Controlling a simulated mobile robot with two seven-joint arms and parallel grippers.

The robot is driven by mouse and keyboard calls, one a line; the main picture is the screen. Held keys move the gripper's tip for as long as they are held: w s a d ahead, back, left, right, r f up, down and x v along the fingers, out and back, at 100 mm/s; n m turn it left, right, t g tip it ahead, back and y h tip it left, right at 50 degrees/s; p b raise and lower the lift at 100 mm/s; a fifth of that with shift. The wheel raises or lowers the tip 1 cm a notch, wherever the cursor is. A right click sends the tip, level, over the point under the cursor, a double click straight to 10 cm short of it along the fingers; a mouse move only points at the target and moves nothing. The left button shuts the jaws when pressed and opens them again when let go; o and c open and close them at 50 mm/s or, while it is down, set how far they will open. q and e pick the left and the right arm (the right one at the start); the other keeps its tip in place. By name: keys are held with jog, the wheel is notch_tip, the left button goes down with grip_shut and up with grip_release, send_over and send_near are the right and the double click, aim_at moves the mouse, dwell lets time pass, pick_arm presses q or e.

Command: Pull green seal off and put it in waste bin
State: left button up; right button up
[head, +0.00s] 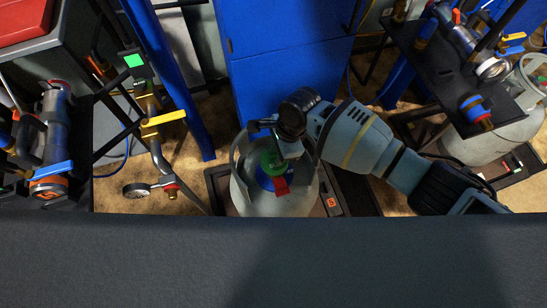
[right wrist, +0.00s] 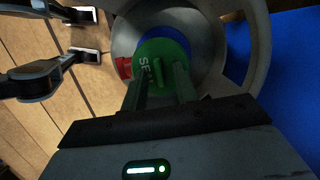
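The green seal (head: 270,162) is a round disc on the top of a grey gas cylinder (head: 241,191), which stands at the centre of the head view. In the right wrist view the seal (right wrist: 172,54) has a raised green tab and white letters. My right gripper (head: 274,139) is over the cylinder top, its fingers apart on either side of the tab. Whether they touch it I cannot tell. What looks like my left gripper (right wrist: 90,36) is at upper left in the right wrist view, open and empty. I see no waste bin.
A blue cabinet (head: 287,92) stands behind. Pipes and valves on a stand (head: 62,135) are at left, and another grey cylinder (head: 492,140) is at right. A dark surface fills the bottom.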

aim_at(273, 156)
grip_shut()
